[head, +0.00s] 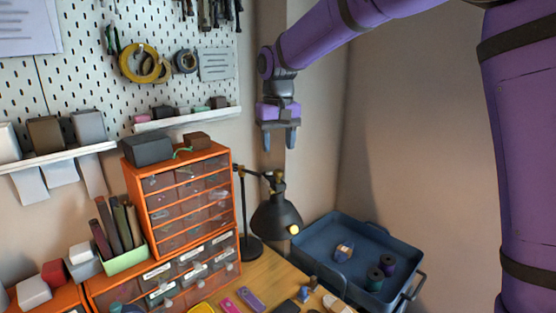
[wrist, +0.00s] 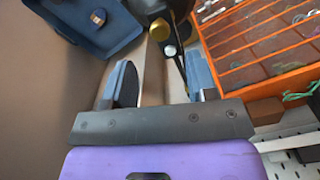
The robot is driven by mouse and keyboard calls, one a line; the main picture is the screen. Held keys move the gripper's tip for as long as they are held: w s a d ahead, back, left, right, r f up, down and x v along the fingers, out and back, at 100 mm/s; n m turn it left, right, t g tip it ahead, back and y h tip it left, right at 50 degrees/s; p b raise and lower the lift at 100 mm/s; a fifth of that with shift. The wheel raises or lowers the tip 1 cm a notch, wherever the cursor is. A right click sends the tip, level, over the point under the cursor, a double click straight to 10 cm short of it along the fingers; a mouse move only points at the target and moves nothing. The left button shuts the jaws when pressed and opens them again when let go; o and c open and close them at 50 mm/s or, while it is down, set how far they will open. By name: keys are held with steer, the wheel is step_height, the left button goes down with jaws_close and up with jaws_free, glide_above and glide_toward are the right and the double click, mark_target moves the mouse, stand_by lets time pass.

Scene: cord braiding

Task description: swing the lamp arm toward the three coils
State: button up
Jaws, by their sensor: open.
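The black desk lamp (head: 274,218) stands on the wooden table beside the orange drawer unit. Its shade tilts down to the right, with a lit bulb, and its thin lamp arm (head: 252,172) runs back to an upright pole. Three coils lie in the blue tray at the right: a tan and blue coil (head: 344,250), a teal coil (head: 375,279) and a purple coil (head: 388,264). My gripper (head: 279,143) is open and empty, pointing down above the lamp, apart from it. In the wrist view, part of the lamp (wrist: 165,28) shows beyond the fingers.
The orange drawer unit (head: 186,159) rises close left of the lamp, with dark boxes on top. A shelf (head: 188,119) juts from the pegboard behind. The blue tray (head: 318,266) sits right of the table. The space between my gripper and the right wall looks free.

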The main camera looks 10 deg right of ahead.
steer(key=shift+r, duration=1.95)
